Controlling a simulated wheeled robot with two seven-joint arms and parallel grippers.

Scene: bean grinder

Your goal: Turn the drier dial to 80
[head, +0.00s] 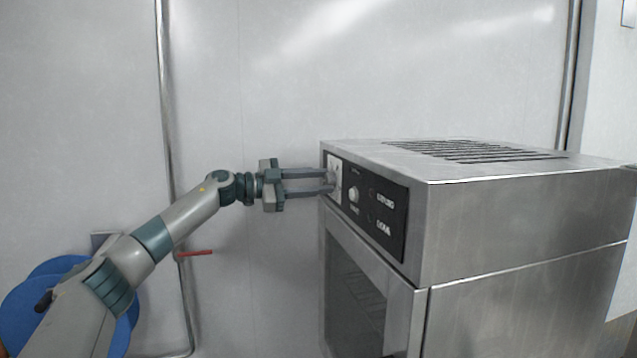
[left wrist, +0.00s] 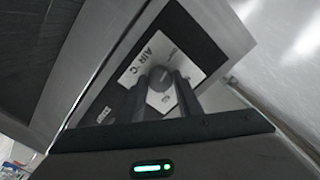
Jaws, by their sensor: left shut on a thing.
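The drier (head: 520,220) is a steel cabinet at the right of the head view, with a black control panel (head: 391,240) on its front. My left gripper (head: 331,182) reaches the panel's left end, at a white plate. Its two fingers are shut on the drier dial, a grey round knob (left wrist: 161,79) seen between them in the left wrist view. The fingers hide most of the dial in the head view. The dial's scale and setting are too small to read. My right gripper is not in view.
A second, pale knob (head: 353,194) sits on the panel just right of the gripper. The drier's glass door (head: 357,295) is below. A vertical pipe (head: 168,110) with a red lever (head: 196,253) runs along the wall behind my left arm. Space above the arm is clear.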

